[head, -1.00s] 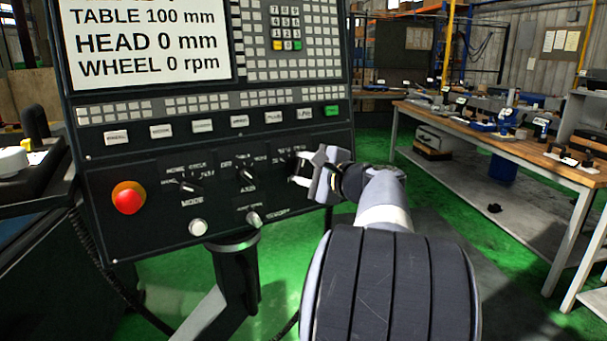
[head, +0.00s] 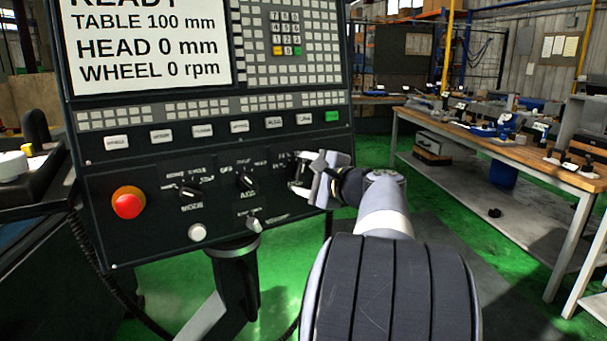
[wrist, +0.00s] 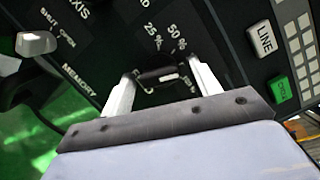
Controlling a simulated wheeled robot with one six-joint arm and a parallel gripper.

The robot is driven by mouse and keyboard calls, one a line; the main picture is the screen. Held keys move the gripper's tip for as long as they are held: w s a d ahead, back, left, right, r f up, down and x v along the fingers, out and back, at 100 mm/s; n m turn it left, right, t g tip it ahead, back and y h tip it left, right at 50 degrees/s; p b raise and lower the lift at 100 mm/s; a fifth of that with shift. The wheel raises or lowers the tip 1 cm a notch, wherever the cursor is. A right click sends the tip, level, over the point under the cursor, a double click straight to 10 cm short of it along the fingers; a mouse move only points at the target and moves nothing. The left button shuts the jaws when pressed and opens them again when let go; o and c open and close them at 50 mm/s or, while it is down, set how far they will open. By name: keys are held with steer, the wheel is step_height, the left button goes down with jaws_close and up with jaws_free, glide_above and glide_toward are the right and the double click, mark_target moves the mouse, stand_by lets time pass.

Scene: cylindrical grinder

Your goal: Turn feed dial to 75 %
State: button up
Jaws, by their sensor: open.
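The feed dial (wrist: 158,77) is a small dark knob with a light mark, on the black control panel (head: 150,240). In the wrist view, "25 %" and "50 %" labels are printed above it. My gripper (wrist: 163,85) is open, with one white finger on each side of the dial. I cannot tell whether either finger touches it. No 75 % label shows.
The axis knob (head: 245,181) and mode knob (head: 191,190) lie left of my gripper. A red emergency button (head: 128,202) is further left. A green key (wrist: 280,88) and a LINE key (wrist: 261,38) are near on the right in the wrist view.

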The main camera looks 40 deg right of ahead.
steer(key=s+r, duration=0.1)
steer(key=s, duration=0.9)
steer(key=shift+s+d, duration=0.15)
steer(key=shift+s, duration=0.2)
steer(key=shift+w, duration=0.15)
steer(key=w, duration=0.7)
steer(key=w+f, duration=0.1)
steer(key=w, duration=0.2)
steer(key=shift+w+a, duration=0.2)
steer(key=shift+w, duration=0.15)
steer(key=shift+s, duration=0.1)
